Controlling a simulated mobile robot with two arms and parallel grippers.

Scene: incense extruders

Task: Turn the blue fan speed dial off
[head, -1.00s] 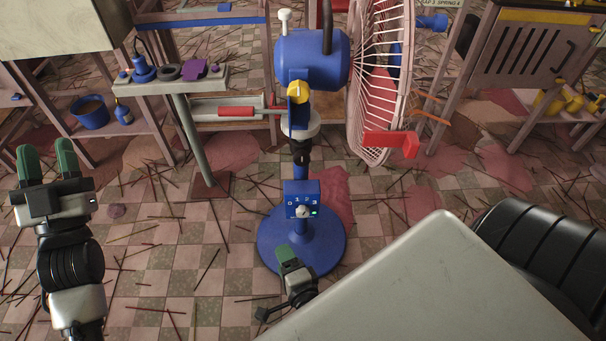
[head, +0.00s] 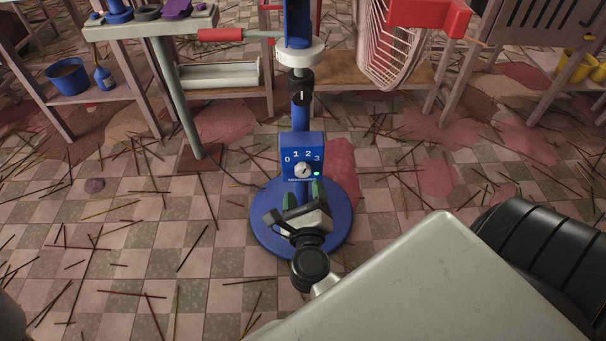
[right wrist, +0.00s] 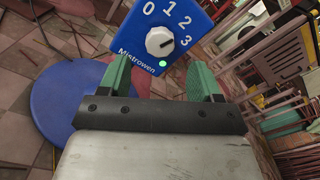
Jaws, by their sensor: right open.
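The blue fan's control box (head: 302,146) stands on a short post above its round blue base (head: 262,222). Its white dial (head: 303,171) sits below the numbers 0 to 3, with a lit green light beside it. In the right wrist view, the dial (right wrist: 159,41) appears to have its mark towards 3. My right gripper (head: 304,190) is open, its green fingers just below the dial. In the right wrist view, the open fingers (right wrist: 165,72) stand apart with nothing between them, nearer me than the box. My left gripper is out of view.
A small stand (head: 180,95) rises at the left. Thin sticks litter the tiled floor.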

